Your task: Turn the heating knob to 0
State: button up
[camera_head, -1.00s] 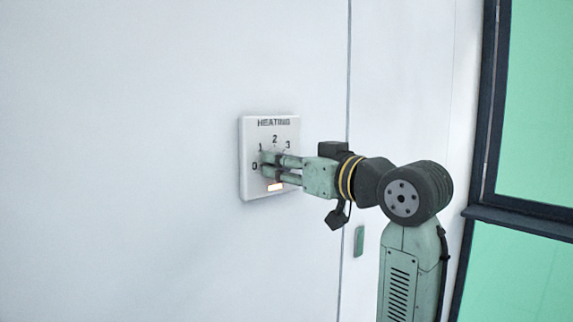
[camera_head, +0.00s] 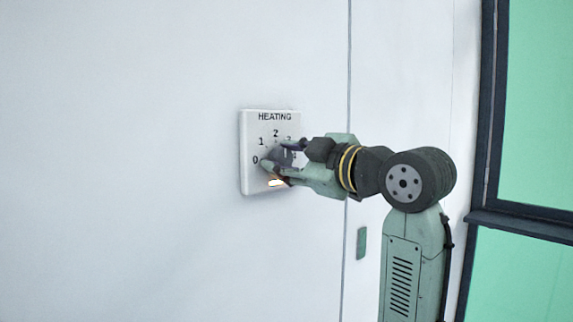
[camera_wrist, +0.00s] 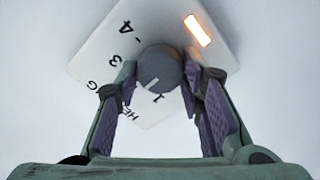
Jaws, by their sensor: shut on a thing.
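The heating panel (camera_head: 254,180) is a white square plate on the wall, marked HEATING with numbers in an arc. Its round grey knob (camera_wrist: 160,66) shows in the wrist view, between my fingers. A pale line on the knob's near side seems to point toward the 1. My gripper (camera_wrist: 160,77) is shut on the knob, one finger on each side; in the head view my gripper (camera_head: 284,158) reaches in from the right and hides most of the knob. The 0 and 1 stay readable there. An orange-white light (camera_wrist: 198,30) glows on the panel.
The white wall (camera_head: 120,160) left of the panel is bare. A vertical seam runs right of the panel, with a small green plate (camera_head: 361,243) low beside it. A dark-framed green window (camera_head: 540,110) stands at the far right.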

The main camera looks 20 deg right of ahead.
jog(key=n+b, duration=0.1)
jog(key=n, duration=0.3)
jog(key=shift+f+n, duration=0.15)
jog(key=shift+n, duration=0.15)
jog(key=n+b, duration=0.1)
jog(key=n, duration=0.3)
jog(key=shift+n, duration=0.3)
jog(key=n, duration=0.4)
jog(key=shift+f+b, duration=0.15)
jog(key=shift+b, duration=0.15)
jog(key=shift+n, duration=2)
jog(key=o, duration=1.2)
jog(key=shift+c, duration=0.2)
